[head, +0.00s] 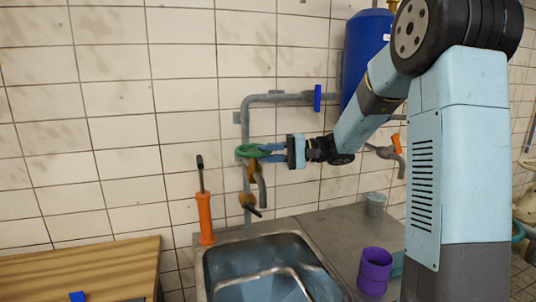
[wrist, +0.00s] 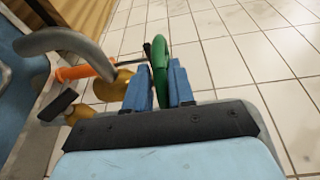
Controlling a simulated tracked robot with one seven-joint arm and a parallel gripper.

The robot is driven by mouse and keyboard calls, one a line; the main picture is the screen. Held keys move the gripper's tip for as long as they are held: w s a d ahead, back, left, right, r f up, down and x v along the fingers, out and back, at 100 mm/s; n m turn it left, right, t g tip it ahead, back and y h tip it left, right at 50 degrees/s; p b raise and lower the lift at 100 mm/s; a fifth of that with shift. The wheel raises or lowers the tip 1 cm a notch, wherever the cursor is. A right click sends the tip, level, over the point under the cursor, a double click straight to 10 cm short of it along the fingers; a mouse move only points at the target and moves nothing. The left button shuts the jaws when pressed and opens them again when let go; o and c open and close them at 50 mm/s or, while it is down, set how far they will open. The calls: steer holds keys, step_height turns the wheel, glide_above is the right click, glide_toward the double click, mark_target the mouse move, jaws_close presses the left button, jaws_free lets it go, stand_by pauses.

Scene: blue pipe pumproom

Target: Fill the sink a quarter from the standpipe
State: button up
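The standpipe (head: 246,120) is a grey pipe on the tiled wall behind the sink. A green handwheel (head: 250,151) sits on its brass tap, with a grey curved spout (head: 262,188) below. The handwheel (wrist: 160,70) and spout (wrist: 62,40) also show in the wrist view. My gripper (head: 268,152) has its blue fingers on both sides of the wheel's rim and appears closed on it. The sink (head: 225,262) stands below and has a bluish interior. I see no stream from the spout, and I cannot tell the water level.
A lower brass tap with a black lever (head: 252,208) is near the sink's back. An orange-handled tool (head: 205,218) stands left of it. A purple cup (head: 375,270) and grey pot (head: 375,202) stand on the right counter. A blue valve handle (head: 318,98) is above my gripper.

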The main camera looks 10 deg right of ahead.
jaws_close()
steer(key=shift+s+f+t, duration=0.1)
steer(key=shift+t, duration=0.2)
steer(key=shift+s+a+m+t+h, duration=0.2)
steer(key=shift+s+m+t+h, duration=0.05)
steer(key=shift+m+t, duration=0.5)
steer(key=shift+s+a+m+t+h, duration=0.15)
steer(key=shift+s+m+t+h, duration=0.1)
steer(key=shift+m+t, duration=0.45)
steer(key=shift+s+a+f+m+t+h, duration=0.1)
steer(key=shift+a+m+t+h, duration=0.1)
steer(key=shift+m+t+h, duration=0.4)
steer(key=shift+s+a+r+m+t+h, duration=0.15)
steer(key=shift+m+t, duration=0.2)
steer(key=shift+t, duration=0.55)
steer(key=shift+s+a+f+m+t+h, duration=0.1)
steer(key=shift+a+f+m+t+h, duration=0.1)
steer(key=shift+m+t+h, duration=0.4)
steer(key=shift+t, duration=0.25)
steer(key=shift+o, duration=0.7)
jaws_free()
steer(key=shift+w+a, duration=0.1)
steer(key=shift+o, duration=1.1)
steer(key=shift+y, duration=0.25)
